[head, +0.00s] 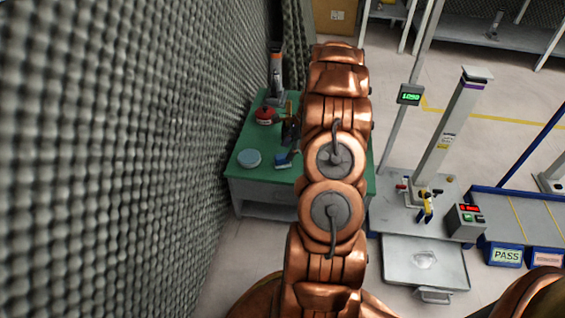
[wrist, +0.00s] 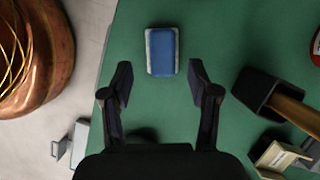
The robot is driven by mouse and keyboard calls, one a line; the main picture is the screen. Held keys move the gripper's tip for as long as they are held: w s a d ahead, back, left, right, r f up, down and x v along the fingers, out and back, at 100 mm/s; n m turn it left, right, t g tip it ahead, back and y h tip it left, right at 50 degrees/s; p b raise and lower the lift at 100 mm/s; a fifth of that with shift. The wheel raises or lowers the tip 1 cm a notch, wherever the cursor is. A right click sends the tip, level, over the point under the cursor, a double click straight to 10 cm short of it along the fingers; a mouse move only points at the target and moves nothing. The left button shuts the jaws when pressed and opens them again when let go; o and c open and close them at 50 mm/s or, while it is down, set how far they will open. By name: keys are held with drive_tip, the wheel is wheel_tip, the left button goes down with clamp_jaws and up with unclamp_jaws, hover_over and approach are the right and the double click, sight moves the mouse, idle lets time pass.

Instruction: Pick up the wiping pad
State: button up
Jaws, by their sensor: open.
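The wiping pad (wrist: 162,52), a small block with a blue face and a pale grey edge, lies on the green tabletop (wrist: 215,30). My gripper (wrist: 160,80) is open and empty above the table. In the wrist view the pad appears just ahead of the gap between the two fingers, roughly centred, with clear space on both sides. I cannot tell the exact height of the fingers over it. In the head view my arm hides part of the table.
A foam wall (head: 120,150) borders the left.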

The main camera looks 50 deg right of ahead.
sight(283, 156)
drive_tip(key=b+x, duration=0.1)
drive_tip(key=x, duration=0.1)
drive_tip(key=b+x, duration=0.1)
drive_tip(key=x, duration=0.1)
drive_tip(key=shift+w+a+f, duration=0.25)
drive_tip(key=shift+w+f, duration=0.05)
clamp_jaws()
idle(0.3)
drive_tip(key=shift+r, duration=0.1)
wheel_tip(283, 156, up, 3)
drive_tip(key=shift+r+p, duration=0.2)
drive_tip(key=shift+p, duration=0.75)
drive_tip(key=shift+s+a+r, duration=0.1)
drive_tip(key=shift+s+a, duration=0.05)
drive_tip(key=s+a+r+p, duration=0.1)
drive_tip(key=s+a+p, duration=0.2)
drive_tip(key=s+a, duration=0.6)
drive_tip(key=s, duration=0.3)
drive_tip(key=shift+s+a+p, duration=0.2)
drive_tip(key=shift+p, duration=0.1)
drive_tip(key=shift+r, duration=0.1)
